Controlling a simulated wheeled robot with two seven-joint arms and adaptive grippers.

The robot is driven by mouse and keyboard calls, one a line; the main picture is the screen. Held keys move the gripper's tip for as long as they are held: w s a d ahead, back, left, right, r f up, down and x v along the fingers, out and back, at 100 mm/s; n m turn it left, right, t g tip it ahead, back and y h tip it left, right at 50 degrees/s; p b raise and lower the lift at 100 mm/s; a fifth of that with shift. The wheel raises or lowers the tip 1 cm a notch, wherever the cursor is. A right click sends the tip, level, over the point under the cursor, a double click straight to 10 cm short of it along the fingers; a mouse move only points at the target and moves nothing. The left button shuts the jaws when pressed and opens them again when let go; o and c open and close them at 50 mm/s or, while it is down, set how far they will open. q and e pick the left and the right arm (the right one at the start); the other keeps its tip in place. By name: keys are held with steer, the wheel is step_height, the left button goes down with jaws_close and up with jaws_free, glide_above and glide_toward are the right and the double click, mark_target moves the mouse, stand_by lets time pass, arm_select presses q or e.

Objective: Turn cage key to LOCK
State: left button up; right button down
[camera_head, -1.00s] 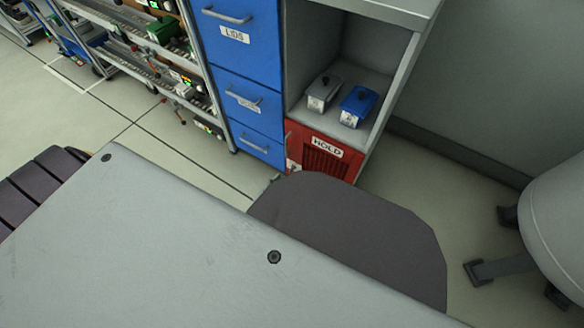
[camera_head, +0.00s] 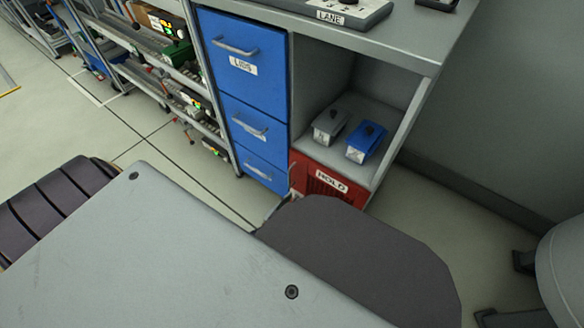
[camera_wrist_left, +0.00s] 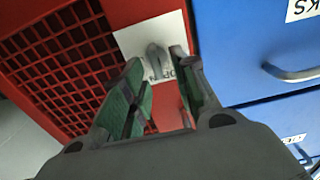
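The red cage marked HOLD (camera_head: 330,180) sits low under the bench, beside the blue drawers. In the left wrist view, its red mesh front (camera_wrist_left: 62,62) carries a white label (camera_wrist_left: 135,42) with partly covered lettering that seems to read OPEN. A grey key (camera_wrist_left: 155,60) stands on this label. My left gripper (camera_wrist_left: 160,68) is open, with its green-padded fingers apart on either side of the key in the picture. I cannot tell whether they touch it. In the head view only a bit of the left gripper (camera_head: 284,204) shows at the cage's lower left. My right gripper is not in view.
Blue drawers (camera_head: 243,62) with handles stand left of the cage. A grey box (camera_head: 331,124) and a blue box (camera_head: 366,142) sit on the shelf above it. A device marked LANE (camera_head: 345,12) lies on the bench top. Loaded racks stand at the left; open floor lies before them.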

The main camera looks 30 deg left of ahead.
arm_select(q)
steer(key=shift+c, duration=0.2)
jaws_close()
steer(key=shift+m, duration=0.5)
steer(key=shift+d+m, duration=0.2)
steer(key=shift+m, duration=0.7)
steer(key=m, duration=0.4)
steer(key=shift+d+f, duration=0.15)
steer(key=shift+d, duration=0.1)
steer(key=m, duration=0.3)
steer(key=f+m, duration=0.1)
steer(key=m, duration=0.7)
steer(key=shift+s+d+f, duration=0.1)
steer(key=shift+d+f, duration=0.05)
steer(key=shift+d, duration=0.2)
steer(key=shift+m, duration=0.3)
